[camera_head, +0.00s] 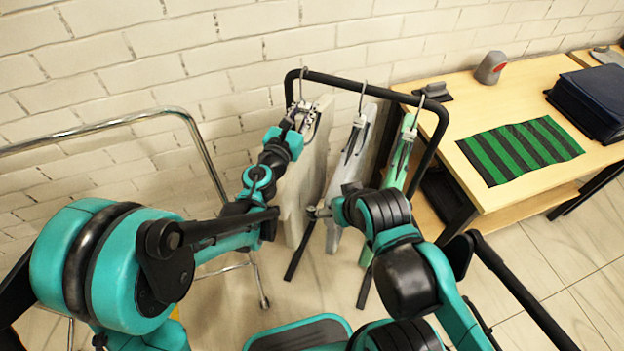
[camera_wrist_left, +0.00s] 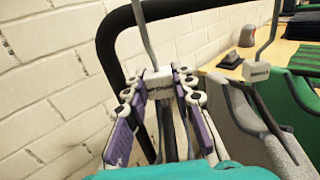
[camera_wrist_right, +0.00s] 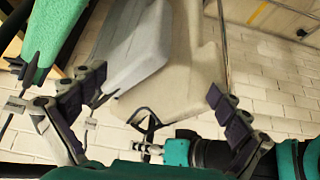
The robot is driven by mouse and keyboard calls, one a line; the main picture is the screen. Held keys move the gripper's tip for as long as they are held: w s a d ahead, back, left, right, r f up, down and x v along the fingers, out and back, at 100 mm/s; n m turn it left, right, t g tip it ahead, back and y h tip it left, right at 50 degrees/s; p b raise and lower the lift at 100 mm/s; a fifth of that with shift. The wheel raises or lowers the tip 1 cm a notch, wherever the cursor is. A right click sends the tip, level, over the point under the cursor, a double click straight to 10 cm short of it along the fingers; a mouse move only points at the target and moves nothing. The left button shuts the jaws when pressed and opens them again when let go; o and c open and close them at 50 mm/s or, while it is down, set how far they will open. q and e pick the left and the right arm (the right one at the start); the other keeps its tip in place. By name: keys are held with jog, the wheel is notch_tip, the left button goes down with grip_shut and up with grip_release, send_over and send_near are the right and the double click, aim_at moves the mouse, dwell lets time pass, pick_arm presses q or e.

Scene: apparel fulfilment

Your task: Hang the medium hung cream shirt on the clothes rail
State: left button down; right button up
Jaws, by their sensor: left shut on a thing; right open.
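The cream shirt (camera_head: 303,185) hangs upright on its hanger at the left end of the black clothes rail (camera_head: 372,86). My left gripper (camera_head: 302,113) is shut on the hanger neck, just below the hook. In the left wrist view a white block on the hanger (camera_wrist_left: 158,82) sits between the fingers. The hook (camera_head: 301,82) rises to the rail's left corner; I cannot tell whether the rail bears it. My right gripper (camera_head: 320,212) is open and empty, low in front of the shirts. The cream shirt also shows beyond it in the right wrist view (camera_wrist_right: 197,75).
A grey shirt (camera_head: 350,165) and a green shirt (camera_head: 398,160) hang on the rail to the right. A chrome frame (camera_head: 205,150) stands at left. A wooden table (camera_head: 465,115) at right holds a striped cloth (camera_head: 520,150) and a dark blue case (camera_head: 590,100). A brick wall is close behind.

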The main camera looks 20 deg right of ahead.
pick_arm(q)
jog(key=shift+s+a, duration=0.4)
jog(key=shift+s, duration=0.15)
